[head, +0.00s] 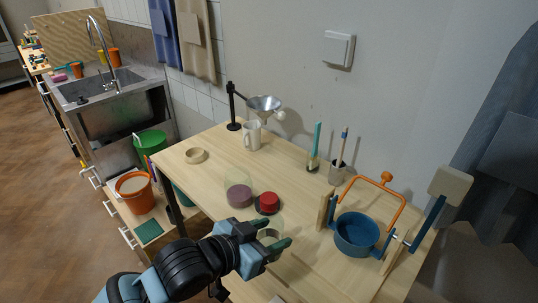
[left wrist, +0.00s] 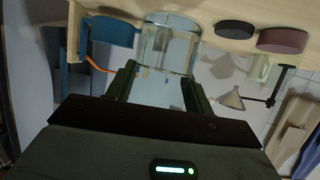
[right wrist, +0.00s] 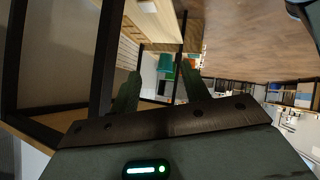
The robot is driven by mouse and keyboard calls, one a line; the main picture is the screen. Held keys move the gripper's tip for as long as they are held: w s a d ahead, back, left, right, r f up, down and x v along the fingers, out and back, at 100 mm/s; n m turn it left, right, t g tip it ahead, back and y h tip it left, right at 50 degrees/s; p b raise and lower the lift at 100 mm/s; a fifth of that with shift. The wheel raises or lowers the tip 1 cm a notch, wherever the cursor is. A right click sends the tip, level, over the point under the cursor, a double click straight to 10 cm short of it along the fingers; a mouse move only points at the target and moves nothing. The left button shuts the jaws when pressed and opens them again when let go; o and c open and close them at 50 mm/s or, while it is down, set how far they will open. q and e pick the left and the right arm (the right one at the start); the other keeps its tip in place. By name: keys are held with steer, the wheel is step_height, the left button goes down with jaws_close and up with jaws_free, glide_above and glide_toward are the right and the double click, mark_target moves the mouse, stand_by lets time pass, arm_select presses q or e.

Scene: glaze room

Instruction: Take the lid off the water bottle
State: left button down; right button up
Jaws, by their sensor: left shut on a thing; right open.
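A clear, see-through cylinder, which I take for the water bottle (head: 271,234), stands near the front of the wooden table. My left gripper (head: 272,243) is shut around it, and its fingers hide part of it. The bottle shows between the fingers in the left wrist view (left wrist: 168,48). I see no lid on the part of it that shows. A red round piece (head: 268,201), perhaps a lid, is on the table just behind the bottle, with a dark disc under it. My right gripper (right wrist: 160,85) is open and empty, away from the table top and outside the head view.
A clear container with purple contents (head: 239,195) stands left of the red piece. A blue pot (head: 356,235) in a wooden stand with an orange handle is to the right. A white mug (head: 252,137), a funnel on a stand (head: 264,104) and a brush cup (head: 338,172) stand farther back.

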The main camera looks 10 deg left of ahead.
steer(key=w+a+r+y, duration=0.5)
steer(key=a+r+y, duration=0.2)
steer(key=a+r, duration=0.4)
steer(key=w+a+r+y, duration=0.6)
steer(key=a+r, duration=0.5)
steer(key=r, duration=0.1)
steer(key=s+a+r+n+g+y, duration=0.45)
steer(key=r+g, duration=0.45)
steer(key=g, duration=0.3)
steer(key=s+a+r+n+g+h, duration=0.2)
steer(key=s+n+g+h, duration=0.3)
steer(key=s+g+h, duration=0.55)
step_height(320, 180, up, 19)
steer(key=t+h, duration=1.3)
glide_above(269, 197)
steer(key=shift+r+m, duration=0.2)
steer(key=shift+m, duration=0.05)
steer(key=shift+f, duration=4.05)
